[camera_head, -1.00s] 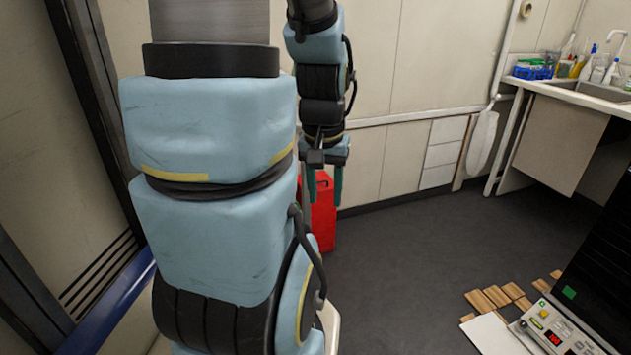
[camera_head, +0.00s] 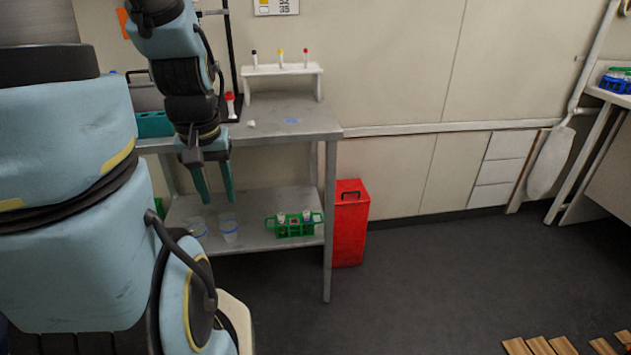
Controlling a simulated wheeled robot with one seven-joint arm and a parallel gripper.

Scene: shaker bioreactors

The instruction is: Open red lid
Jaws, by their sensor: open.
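A tall red bin (camera_head: 350,226) stands on the floor just right of the steel table. Its flat red lid, with a dark handle on top, looks closed. A tube with a red cap (camera_head: 230,104) stands upright on the tabletop, and a smaller red-topped tube (camera_head: 306,57) stands in the white rack. My gripper (camera_head: 217,194) points down, open and empty, with its two teal fingers apart. In the picture it is in front of the table's lower part, left of the red bin.
The steel table (camera_head: 290,116) has a lower shelf with clear cups (camera_head: 228,227) and a green tube rack (camera_head: 292,226). A white rack (camera_head: 282,71) with several tubes stands on top. Dark floor is open to the right of the bin. Wooden slats (camera_head: 541,346) lie at lower right.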

